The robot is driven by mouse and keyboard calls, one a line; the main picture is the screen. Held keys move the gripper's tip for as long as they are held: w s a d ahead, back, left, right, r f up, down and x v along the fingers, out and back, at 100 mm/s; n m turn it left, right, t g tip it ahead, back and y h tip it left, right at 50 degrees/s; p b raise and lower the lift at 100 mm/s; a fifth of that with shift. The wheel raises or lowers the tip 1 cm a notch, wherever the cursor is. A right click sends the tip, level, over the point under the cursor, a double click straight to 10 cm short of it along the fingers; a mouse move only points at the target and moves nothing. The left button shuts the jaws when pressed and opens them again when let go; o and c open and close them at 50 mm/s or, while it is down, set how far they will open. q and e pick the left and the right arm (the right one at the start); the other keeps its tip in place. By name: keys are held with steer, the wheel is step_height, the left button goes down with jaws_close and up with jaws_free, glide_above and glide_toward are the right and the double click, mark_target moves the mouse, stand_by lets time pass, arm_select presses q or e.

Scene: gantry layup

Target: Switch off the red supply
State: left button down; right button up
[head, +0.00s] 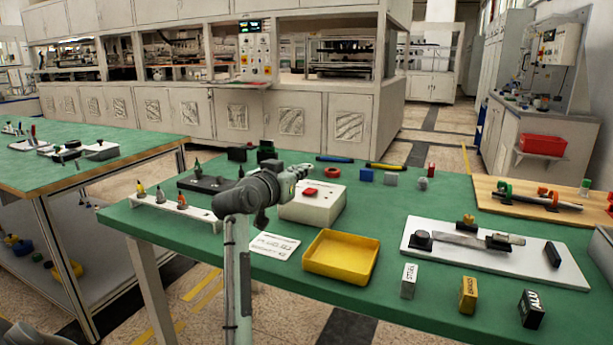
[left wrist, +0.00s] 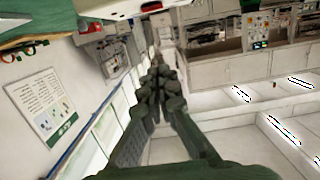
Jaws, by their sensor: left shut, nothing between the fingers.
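A white box (head: 322,208) with a red switch (head: 309,192) on its top stands on the green table; I take it as the red supply. A round red part (head: 332,172) shows at its back edge. Whether the switch is on or off cannot be told. My left gripper (head: 302,170) is above the box's back left side, shut and empty, and hides part of it. In the left wrist view the closed fingers (left wrist: 161,80) point away over the floor. A white edge with a red part (left wrist: 150,6) at the top looks like the box. My right gripper is not in view.
A yellow tray (head: 340,258) and a white printed card (head: 273,246) lie in front of the box. A white rack (head: 165,209) with small bottles stands at left. A white board (head: 480,262) with parts and several labelled blocks are at right.

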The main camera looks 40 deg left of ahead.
arm_select(q)
steer(key=shift+s+d+r, duration=0.2)
steer(key=shift+s+r, duration=0.1)
steer(key=shift+s, duration=0.4)
steer(key=shift+s+d+r, duration=0.15)
steer(key=shift+s+r, duration=0.15)
steer(key=shift+s, duration=0.4)
